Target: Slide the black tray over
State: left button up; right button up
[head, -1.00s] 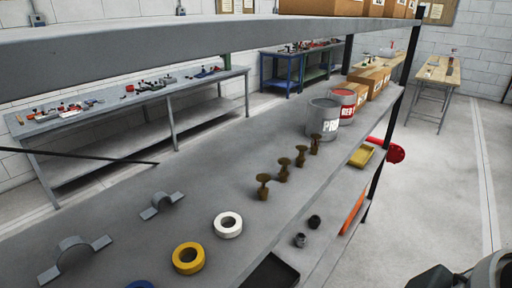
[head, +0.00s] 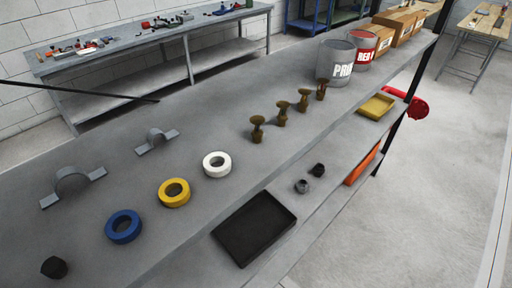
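The black tray (head: 254,229) is a shallow, empty rectangular tray in the head view. It lies on the lower shelf (head: 318,211), below and in front of the upper shelf's edge, near the bottom middle of the picture. Neither of my grippers is in the picture.
Small dark fittings (head: 302,186), a yellow tray (head: 377,107) and an orange item (head: 362,164) sit right of the black tray. The upper shelf (head: 200,120) holds tape rolls (head: 174,193), brass pieces (head: 283,112), clamps, cans and boxes. Open floor (head: 440,180) lies to the right.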

aim_at(260, 222)
jog(key=i+l, duration=0.1)
jog(key=l, duration=0.25)
jog(key=i+l, duration=0.1)
jog(key=l, duration=0.25)
jog(key=l+z, duration=0.1)
jog(key=l, duration=0.25)
jog(key=i+l, duration=0.15)
jog(key=l, duration=0.2)
